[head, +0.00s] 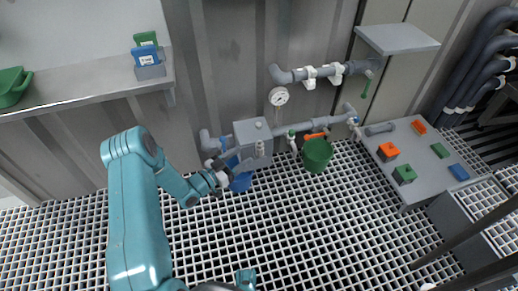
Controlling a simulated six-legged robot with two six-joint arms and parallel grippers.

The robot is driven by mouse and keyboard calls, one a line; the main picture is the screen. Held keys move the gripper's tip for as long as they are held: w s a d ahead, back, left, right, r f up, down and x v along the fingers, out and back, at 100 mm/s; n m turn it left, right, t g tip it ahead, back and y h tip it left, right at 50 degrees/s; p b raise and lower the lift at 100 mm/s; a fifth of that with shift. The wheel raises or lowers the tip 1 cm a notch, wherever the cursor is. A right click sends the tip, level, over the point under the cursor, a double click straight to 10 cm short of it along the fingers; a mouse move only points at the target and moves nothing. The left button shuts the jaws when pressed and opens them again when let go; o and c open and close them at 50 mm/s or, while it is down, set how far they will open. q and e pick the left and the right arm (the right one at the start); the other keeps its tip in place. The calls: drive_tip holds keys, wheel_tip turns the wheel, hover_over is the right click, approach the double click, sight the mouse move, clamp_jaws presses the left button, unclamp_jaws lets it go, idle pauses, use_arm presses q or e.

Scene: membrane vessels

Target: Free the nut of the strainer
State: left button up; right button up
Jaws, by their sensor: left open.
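A grey pipe line runs low along the back wall, with a grey box-shaped housing (253,141) on it. I cannot tell for sure which fitting is the strainer, and its nut cannot be made out. Blue parts (240,182) show low beside the housing, partly behind my left gripper. My left gripper (222,184) is open and empty, in front of the pipe's left end and just left of the blue parts. Whether it touches anything cannot be told. My right gripper does not show.
A green bucket (317,155) stands below the pipe, near an orange handle (315,135). A grey table (425,158) with orange, green and blue blocks is at the right. A shelf (85,87) is at upper left.

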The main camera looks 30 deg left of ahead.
use_arm(q)
drive_tip(key=s+a+f+n+y+b, duration=0.1)
drive_tip(key=s+a+f+b, duration=0.2)
drive_tip(key=f, duration=0.3)
drive_tip(key=b, duration=0.6)
approach(259, 144)
drive_tip(key=x, duration=0.9)
drive_tip(key=shift+f, duration=0.15)
drive_tip(key=shift+w+d+y, duration=0.1)
drive_tip(key=shift+w+y, duration=0.2)
drive_tip(key=shift+w, duration=0.25)
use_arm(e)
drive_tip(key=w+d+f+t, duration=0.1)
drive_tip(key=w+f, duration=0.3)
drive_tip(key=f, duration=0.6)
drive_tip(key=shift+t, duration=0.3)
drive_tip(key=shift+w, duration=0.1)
use_arm(q)
drive_tip(key=c, duration=1)
drive_tip(key=shift+o, duration=0.2)
